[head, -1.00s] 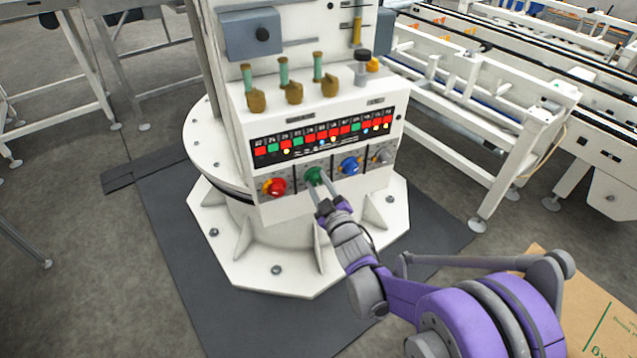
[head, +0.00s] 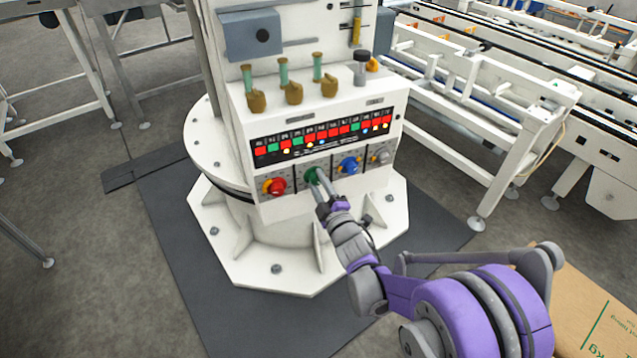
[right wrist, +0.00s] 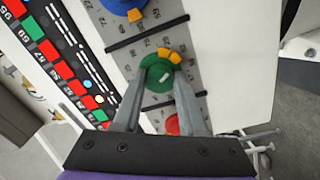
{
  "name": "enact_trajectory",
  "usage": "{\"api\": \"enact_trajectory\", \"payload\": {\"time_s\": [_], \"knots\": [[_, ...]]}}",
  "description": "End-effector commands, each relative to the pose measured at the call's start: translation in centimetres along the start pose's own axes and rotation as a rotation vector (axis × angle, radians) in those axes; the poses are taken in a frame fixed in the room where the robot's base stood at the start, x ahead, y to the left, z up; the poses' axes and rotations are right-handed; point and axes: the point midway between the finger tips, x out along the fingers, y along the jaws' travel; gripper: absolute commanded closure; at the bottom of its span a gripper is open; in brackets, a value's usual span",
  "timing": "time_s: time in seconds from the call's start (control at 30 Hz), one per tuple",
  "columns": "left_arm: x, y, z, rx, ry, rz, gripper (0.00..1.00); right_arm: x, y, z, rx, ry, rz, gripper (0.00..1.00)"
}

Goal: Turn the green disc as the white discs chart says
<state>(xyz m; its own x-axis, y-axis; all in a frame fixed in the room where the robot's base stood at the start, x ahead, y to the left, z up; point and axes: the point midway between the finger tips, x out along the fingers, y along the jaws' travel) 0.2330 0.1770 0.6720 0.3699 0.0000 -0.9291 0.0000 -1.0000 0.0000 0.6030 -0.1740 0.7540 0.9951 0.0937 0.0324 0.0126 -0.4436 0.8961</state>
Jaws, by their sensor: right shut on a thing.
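The green disc (head: 311,175) is a knob on the front of the white machine column, between the red disc (head: 275,187) and the blue disc (head: 349,166). My right gripper (head: 314,174) is shut on the green disc. In the right wrist view, its two grey fingers lie on either side of the green disc (right wrist: 158,78), which has yellow marks at its rim and a small white mark on its face. The chart (head: 322,135) is a black strip with red and green squares and small coloured dots above the knobs. Its lettering is too small to read. My left gripper is out of view.
A grey knob (head: 381,155) sits at the right end of the row. Several levers with green grips (head: 283,72) stand on the ledge above the chart. A white conveyor frame (head: 500,120) is at right, and a cardboard sheet (head: 590,310) lies at lower right.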

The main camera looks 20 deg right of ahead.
Motion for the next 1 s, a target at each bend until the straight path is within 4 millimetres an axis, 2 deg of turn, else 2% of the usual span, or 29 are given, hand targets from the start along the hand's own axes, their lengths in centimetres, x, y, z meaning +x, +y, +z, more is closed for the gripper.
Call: {"api": "enact_trajectory", "payload": {"time_s": [0.3,0.33,0.47,0.5,0.83,1.0], "knots": [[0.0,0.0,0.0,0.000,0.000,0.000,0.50,0.0,0.0,0.0,-0.001,0.000,0.000,1.00],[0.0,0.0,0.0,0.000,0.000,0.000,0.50,0.0,0.0,0.0,-0.001,0.000,0.000,0.55],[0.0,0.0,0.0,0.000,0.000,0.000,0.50,0.0,0.0,0.0,0.000,0.000,0.000,0.32],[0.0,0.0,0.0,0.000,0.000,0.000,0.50,0.0,0.0,0.0,0.000,0.000,0.000,0.29],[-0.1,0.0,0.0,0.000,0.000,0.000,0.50,-0.4,0.0,0.0,0.000,0.000,0.000,0.29],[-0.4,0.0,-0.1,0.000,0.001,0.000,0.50,-2.8,0.1,0.0,-0.001,0.000,0.001,0.29]]}}
